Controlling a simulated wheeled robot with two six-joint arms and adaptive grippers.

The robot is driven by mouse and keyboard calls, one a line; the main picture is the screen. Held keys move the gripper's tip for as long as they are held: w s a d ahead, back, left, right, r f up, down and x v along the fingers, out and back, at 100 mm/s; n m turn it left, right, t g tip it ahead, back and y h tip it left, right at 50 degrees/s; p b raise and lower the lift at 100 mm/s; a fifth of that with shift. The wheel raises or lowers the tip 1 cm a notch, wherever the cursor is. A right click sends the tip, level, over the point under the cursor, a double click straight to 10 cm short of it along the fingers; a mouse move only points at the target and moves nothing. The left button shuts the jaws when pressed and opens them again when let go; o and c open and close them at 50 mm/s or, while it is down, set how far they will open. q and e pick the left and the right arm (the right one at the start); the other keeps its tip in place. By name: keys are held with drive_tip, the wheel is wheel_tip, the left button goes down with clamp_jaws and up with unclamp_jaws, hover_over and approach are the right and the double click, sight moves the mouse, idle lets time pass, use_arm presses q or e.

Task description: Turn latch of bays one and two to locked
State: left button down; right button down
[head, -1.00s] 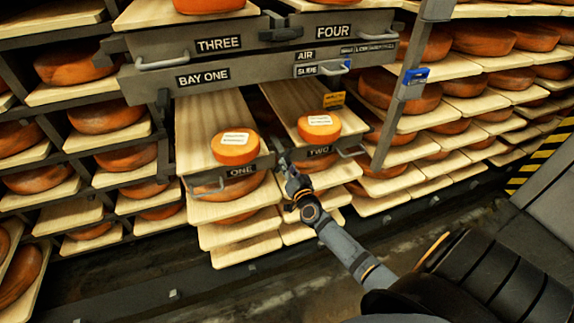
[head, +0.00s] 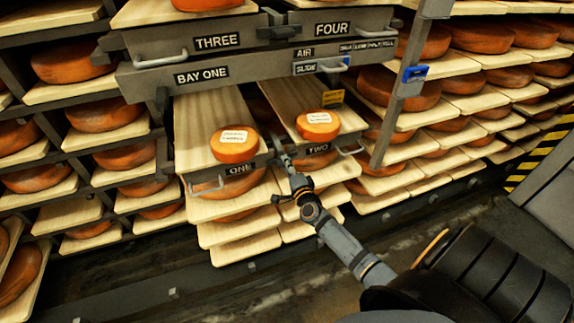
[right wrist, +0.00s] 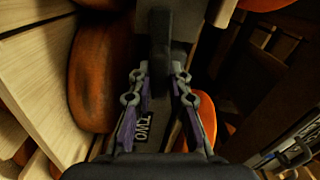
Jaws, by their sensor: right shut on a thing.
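Bay one, labelled ONE (head: 241,170), and bay two, labelled TWO (head: 318,149), are side by side tray fronts, each with a cheese wheel on its board. A dark latch bar (head: 276,141) stands between them. My right gripper (head: 285,157) is at this bar, below the two cheeses. In the right wrist view, my right gripper (right wrist: 160,82) has its fingers on both sides of the dark bar (right wrist: 160,48) and is shut on it. The TWO label shows beyond the fingers. The bar's exact angle is hard to tell. My left gripper is out of view.
Metal pull handles (head: 207,186) stick out from the tray fronts. A grey beam (head: 268,67) with a BAY ONE plate crosses above. A post with a blue clip (head: 414,74) stands to the right. Shelves of cheese surround the bays; the floor in front is open.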

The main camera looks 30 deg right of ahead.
drive_tip(key=shift+f+m, duration=0.1)
drive_tip(key=shift+m, duration=0.7)
drive_tip(key=c, duration=1.3)
unclamp_jaws()
drive_tip(key=shift+s, duration=0.2)
drive_tip(key=v, duration=1.1)
drive_tip(key=shift+s, duration=0.35)
